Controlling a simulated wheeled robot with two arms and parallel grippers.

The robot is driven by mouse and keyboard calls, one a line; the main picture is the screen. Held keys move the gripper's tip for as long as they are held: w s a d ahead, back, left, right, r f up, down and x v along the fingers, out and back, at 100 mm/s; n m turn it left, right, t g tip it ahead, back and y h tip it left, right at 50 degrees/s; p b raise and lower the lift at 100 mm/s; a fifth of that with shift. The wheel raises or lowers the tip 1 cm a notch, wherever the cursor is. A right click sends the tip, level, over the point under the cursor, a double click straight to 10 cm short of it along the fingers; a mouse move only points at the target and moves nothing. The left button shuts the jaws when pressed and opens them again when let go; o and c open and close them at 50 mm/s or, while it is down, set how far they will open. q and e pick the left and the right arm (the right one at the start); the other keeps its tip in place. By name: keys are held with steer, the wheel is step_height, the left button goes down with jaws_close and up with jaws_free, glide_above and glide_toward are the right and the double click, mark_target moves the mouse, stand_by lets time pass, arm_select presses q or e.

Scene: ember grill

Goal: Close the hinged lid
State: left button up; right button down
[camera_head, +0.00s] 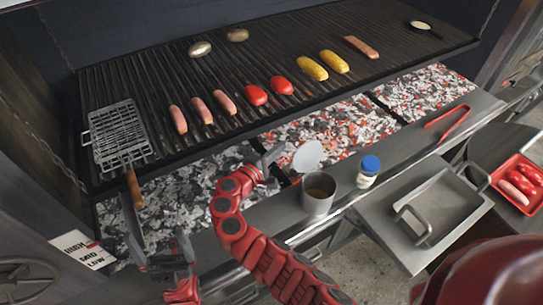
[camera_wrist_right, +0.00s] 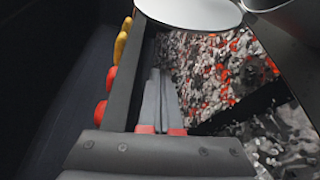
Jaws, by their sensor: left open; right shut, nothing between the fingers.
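A metal cup (camera_head: 318,196) stands on the grill's front ledge. Its pale round lid (camera_head: 308,156) is raised at the cup's far side, leaving the mouth uncovered. In the right wrist view the lid (camera_wrist_right: 192,12) is at the top, with part of the cup (camera_wrist_right: 266,4) beside it. My right gripper (camera_head: 273,158) is shut and empty, over the coals just left of the lid; its fingers (camera_wrist_right: 158,98) appear apart from the lid in the wrist view. My left gripper (camera_head: 158,246) is open at the lower left, far from the cup.
A blue-capped jar (camera_head: 368,171) stands close to the right of the cup. Red tongs (camera_head: 447,123) and a metal tray (camera_head: 447,210) are farther right. Food lies on the grate (camera_head: 290,45) behind. A wire basket (camera_head: 118,132) with a wooden handle is at left.

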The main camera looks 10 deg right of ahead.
mark_target(305, 155)
steer(key=d+p, duration=0.2)
steer(key=s+d+p, duration=0.1)
steer(key=d+p, duration=0.1)
steer(key=shift+s+r, duration=0.1)
steer(key=shift+r, duration=0.2)
stand_by(0.3)
